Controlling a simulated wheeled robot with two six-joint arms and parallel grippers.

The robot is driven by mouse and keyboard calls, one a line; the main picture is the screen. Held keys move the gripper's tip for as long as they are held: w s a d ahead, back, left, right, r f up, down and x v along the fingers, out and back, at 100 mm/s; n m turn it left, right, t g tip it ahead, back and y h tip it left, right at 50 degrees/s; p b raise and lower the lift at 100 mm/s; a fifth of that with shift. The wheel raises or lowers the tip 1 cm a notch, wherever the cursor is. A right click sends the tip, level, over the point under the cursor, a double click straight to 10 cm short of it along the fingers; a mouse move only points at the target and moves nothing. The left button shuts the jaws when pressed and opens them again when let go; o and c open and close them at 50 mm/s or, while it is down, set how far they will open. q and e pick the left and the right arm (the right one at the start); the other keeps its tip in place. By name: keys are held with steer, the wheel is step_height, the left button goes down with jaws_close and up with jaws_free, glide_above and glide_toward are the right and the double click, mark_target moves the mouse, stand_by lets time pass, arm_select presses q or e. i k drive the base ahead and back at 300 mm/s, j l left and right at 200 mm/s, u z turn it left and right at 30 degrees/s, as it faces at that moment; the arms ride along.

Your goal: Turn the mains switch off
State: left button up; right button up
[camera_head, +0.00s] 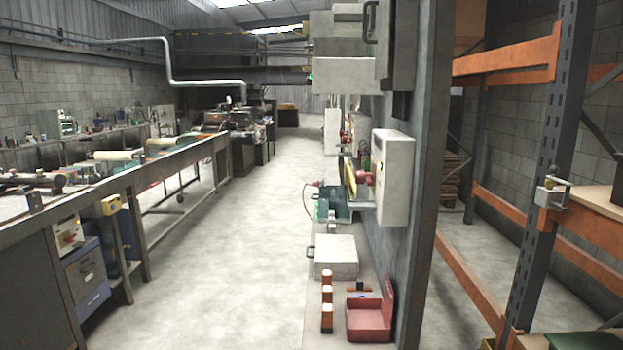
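Neither of my grippers shows in the head view. No part is marked clearly as the mains switch. A white wall box (393,178) hangs on the dark panel right of centre, with a red part (363,178) at its left side. A small pale box (551,195) with a yellowish metal part is fixed to the rack upright at right. A grey box with a red knob (68,240) sits under the left bench. I cannot tell which is the mains switch, nor the position of any switch lever.
A long workbench (130,183) runs along the left. The concrete floor (235,220) between is clear. A red open case (370,316), a white case (336,257) and orange-and-black blocks (327,318) lie along the panel's foot. An orange-beamed rack (520,62) stands at right.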

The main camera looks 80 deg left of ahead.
mark_target(361, 177)
steer(key=u, duration=1.85)
